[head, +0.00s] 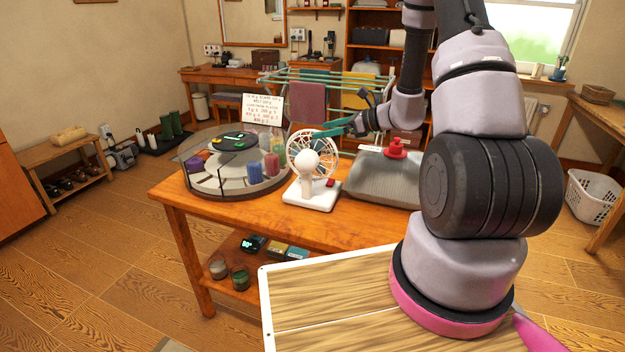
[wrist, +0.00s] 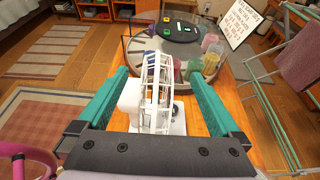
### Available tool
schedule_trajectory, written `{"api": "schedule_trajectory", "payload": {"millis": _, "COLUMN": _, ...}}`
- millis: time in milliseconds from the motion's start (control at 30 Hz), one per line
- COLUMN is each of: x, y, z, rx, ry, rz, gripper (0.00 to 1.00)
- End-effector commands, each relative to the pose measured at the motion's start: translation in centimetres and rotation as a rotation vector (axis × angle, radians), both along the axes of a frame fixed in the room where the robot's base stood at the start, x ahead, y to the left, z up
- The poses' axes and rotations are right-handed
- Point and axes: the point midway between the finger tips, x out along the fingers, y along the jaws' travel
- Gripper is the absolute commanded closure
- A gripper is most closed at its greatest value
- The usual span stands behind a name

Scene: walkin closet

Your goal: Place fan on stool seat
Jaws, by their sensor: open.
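The white fan (head: 312,195) stands upright on the wooden table, with a round wire cage, a ball-shaped housing and a square base. My gripper (head: 333,133), with teal fingers, is at the top of the cage in the head view. In the wrist view the fan (wrist: 156,100) lies between the two spread fingers of my gripper (wrist: 160,74), with a gap on each side. The fingers are open and hold nothing. A low seat with a grey top, perhaps the stool (head: 228,98), is partly hidden under the desk at the back.
Left of the fan is a round turntable (head: 205,187) with candles and a clear guard. Right of it is a grey tray (head: 365,188) with a red knobbed object (head: 396,148). A drying rack (head: 330,78) stands behind. Floor left of the table (head: 95,250) is clear.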

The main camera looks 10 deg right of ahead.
Motion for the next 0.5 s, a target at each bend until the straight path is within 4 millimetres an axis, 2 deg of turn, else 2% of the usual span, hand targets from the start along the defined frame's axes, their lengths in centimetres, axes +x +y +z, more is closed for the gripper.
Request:
{"api": "schedule_trajectory", "payload": {"millis": 300, "x": 2.2, "y": 3.4, "z": -1.6, "rx": 0.0, "ry": 0.002, "rz": 0.004, "gripper": 0.0}}
{"api": "schedule_trajectory", "payload": {"millis": 500, "x": 2.7, "y": 4.0, "z": -1.8, "rx": 0.0, "ry": 0.0, "rz": 0.001, "gripper": 0.0}}
